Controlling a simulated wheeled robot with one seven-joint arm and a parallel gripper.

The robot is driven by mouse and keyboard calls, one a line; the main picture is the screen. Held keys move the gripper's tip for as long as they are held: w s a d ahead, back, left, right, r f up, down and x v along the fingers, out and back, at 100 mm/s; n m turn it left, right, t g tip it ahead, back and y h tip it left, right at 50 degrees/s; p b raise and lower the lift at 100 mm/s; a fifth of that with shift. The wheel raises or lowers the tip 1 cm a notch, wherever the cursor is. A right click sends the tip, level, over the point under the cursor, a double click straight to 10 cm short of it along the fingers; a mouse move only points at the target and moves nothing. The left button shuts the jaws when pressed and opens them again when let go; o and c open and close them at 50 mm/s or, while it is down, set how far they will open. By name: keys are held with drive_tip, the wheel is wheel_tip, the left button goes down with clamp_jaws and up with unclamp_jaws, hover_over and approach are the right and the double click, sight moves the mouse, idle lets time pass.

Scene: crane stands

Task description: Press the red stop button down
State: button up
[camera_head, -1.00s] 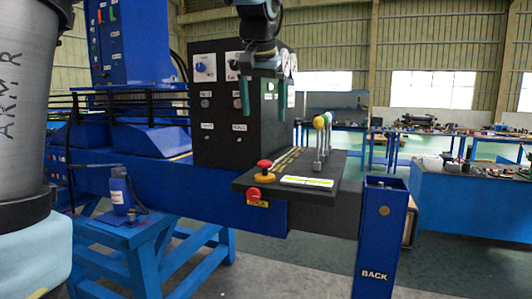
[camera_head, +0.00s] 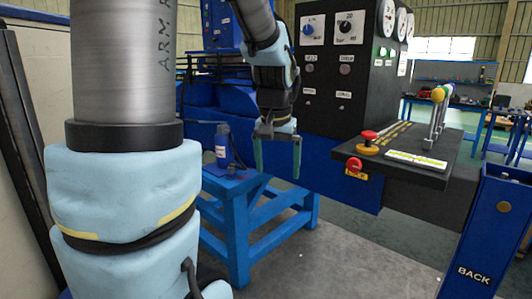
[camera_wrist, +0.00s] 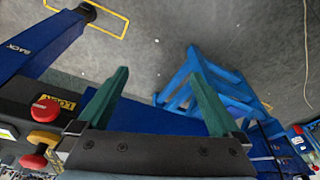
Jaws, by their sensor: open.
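The red stop button (camera_head: 369,134) is a red mushroom head on a yellow base, on top of the black console ledge (camera_head: 440,178). It also shows in the wrist view (camera_wrist: 34,161) at the lower left. A second red knob (camera_head: 354,164) with a yellow label sits on the ledge's front face, just below; the wrist view shows it too (camera_wrist: 46,107). My gripper (camera_head: 277,172) points down with its two green fingers apart and empty. It is left of the stop button in the head view, apart from it. In the wrist view, nothing is between the fingers (camera_wrist: 157,75).
Levers with coloured knobs (camera_head: 437,95) stand on the ledge, right of the button. A black gauge panel (camera_head: 345,75) rises behind. A blue post (camera_head: 487,230) marked BACK stands at right. A blue stand (camera_head: 240,245) holds a small blue bottle jack (camera_head: 222,147).

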drive_tip(key=s+a+f+n+g, duration=0.1)
drive_tip(key=s+a+f+n, duration=0.1)
drive_tip(key=s+a+f, duration=0.6)
wheel_tip(320, 180, down, 2)
drive_tip(key=shift+s+a+n, duration=0.4)
drive_tip(key=shift+a, duration=0.45)
drive_tip(key=shift+c, duration=0.2)
